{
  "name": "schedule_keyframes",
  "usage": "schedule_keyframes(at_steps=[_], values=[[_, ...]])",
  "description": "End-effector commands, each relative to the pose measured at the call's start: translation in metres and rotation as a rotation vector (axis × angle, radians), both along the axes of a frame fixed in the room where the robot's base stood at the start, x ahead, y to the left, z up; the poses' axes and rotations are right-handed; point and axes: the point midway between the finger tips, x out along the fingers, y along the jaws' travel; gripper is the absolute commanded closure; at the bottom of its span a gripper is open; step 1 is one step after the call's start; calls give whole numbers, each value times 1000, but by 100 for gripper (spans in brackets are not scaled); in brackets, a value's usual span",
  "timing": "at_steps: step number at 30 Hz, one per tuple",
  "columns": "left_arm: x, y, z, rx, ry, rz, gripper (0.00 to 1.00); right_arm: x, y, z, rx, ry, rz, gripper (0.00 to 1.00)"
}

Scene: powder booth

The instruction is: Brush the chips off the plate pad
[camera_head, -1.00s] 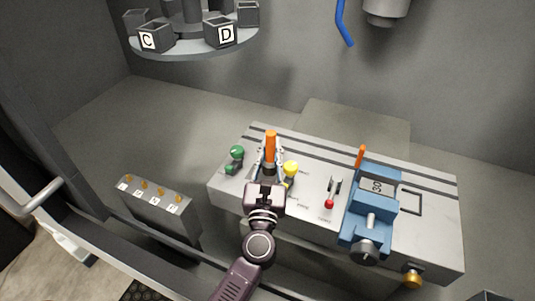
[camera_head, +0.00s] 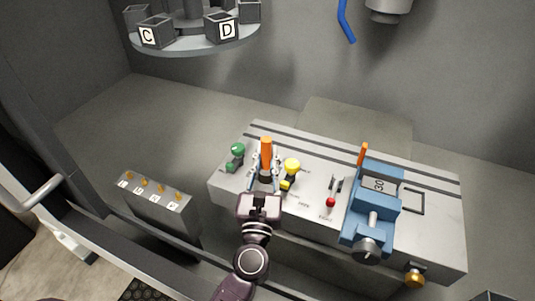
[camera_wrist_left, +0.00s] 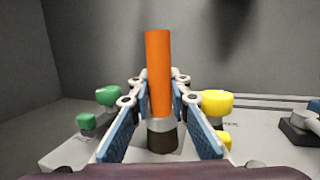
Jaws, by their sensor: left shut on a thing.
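An orange-handled brush (camera_head: 266,150) stands upright over the left part of the grey table (camera_head: 440,240). My left gripper (camera_head: 264,174) is shut on it. In the left wrist view the brush (camera_wrist_left: 158,75) stands between the blue-padded fingers (camera_wrist_left: 160,130), with a pale metal collar and a dark lower end. I cannot tell whether its bottom touches the table. A dark square outline (camera_head: 413,202) marks the table right of the vise; I cannot tell whether this is the plate pad. No chips can be made out. My right gripper is out of view.
A green knob (camera_head: 236,152) and a yellow knob (camera_head: 291,168) flank the gripper closely. A red-tipped lever (camera_head: 330,201), a blue vise (camera_head: 371,215) and another orange upright piece (camera_head: 363,153) stand to the right. A carousel with lettered boxes (camera_head: 157,33) is at upper left.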

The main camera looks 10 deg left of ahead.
Motion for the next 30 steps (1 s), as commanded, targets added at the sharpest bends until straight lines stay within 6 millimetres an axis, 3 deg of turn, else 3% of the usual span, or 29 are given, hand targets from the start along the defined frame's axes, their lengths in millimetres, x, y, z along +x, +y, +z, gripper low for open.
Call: schedule_keyframes(at_steps=[1,5,21,30], values=[[-1,0,-6,1,11,-1,100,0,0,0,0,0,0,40],[-1,0,-2,1,13,-1,100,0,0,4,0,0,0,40],[0,0,55,-1,6,0,100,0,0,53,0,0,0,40],[0,0,57,0,5,0,100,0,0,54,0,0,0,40]])
